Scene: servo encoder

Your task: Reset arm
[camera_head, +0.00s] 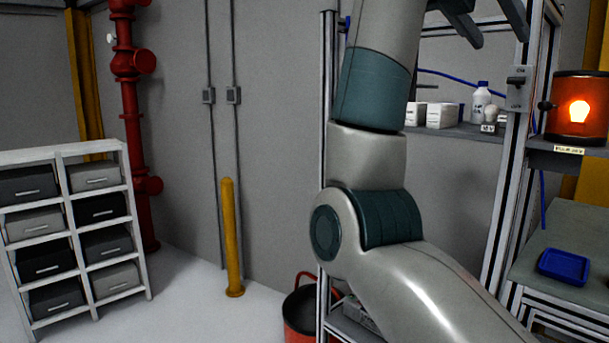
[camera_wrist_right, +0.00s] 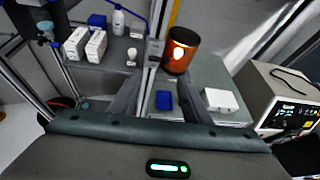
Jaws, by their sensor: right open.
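My right arm rises through the middle of the head view, its pale grey and teal links bent at an elbow. My right gripper (camera_head: 498,38) is at the top right of that view, partly cut off by the upper edge. Its two dark fingers are apart with nothing between them. In the right wrist view the fingers of the gripper (camera_wrist_right: 160,88) reach toward a blue tray (camera_wrist_right: 164,100) and an orange-red cylinder with a glowing lamp (camera_wrist_right: 179,50), touching neither as far as I can tell. My left gripper is not in view.
A metal-framed shelf (camera_head: 466,131) holding white boxes (camera_head: 441,115) and a bottle (camera_head: 480,101) stands behind my arm. A grey table (camera_head: 585,238) is at right. A drawer rack (camera_head: 92,150), red pipe (camera_head: 131,120), yellow post (camera_head: 232,240) and red-rimmed bucket (camera_head: 299,312) stand left.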

